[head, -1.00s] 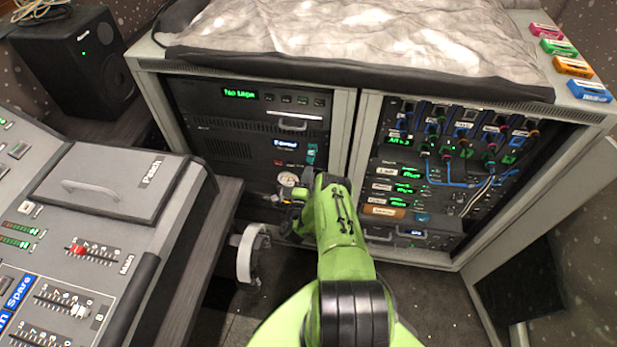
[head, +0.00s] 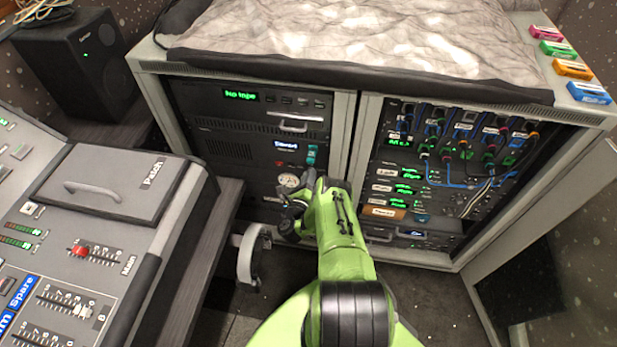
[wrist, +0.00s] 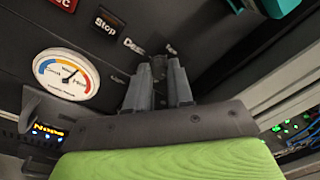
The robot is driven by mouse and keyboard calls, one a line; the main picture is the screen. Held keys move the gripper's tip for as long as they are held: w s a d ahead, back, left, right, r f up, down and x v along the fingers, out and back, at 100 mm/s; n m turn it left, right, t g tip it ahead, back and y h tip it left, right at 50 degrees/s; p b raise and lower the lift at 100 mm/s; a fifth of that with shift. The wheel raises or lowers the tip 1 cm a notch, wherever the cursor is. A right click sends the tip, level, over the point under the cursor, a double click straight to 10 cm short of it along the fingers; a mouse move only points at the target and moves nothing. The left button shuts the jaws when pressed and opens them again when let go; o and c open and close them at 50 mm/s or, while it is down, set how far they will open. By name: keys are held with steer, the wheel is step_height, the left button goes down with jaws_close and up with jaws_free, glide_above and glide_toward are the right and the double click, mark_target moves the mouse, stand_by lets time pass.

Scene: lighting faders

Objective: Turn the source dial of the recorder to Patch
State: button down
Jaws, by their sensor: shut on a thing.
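The recorder (head: 225,150) is in the left bay of the rack, with the round meter (head: 289,180) on its lower front. In the wrist view, my gripper (wrist: 159,75) is shut on the small dark source dial (wrist: 159,66), with a finger on each side. A label reading Desk (wrist: 132,45) is up and left of the dial, and another label beside it is partly hidden. The dial's pointer cannot be made out. In the head view, my wrist and gripper (head: 303,187) cover the dial.
The wrist view also shows the meter (wrist: 66,76), a Stop button (wrist: 106,22) and a teal part (wrist: 285,6) at the top. The mixing desk (head: 110,200) is at the left. The right bay (head: 430,170) holds patch cables. A speaker (head: 75,65) stands at the back left.

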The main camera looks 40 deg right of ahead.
steer(key=shift+a+f+m, duration=0.1)
steer(key=shift+m, duration=0.5)
steer(key=c, duration=1)
jaws_free()
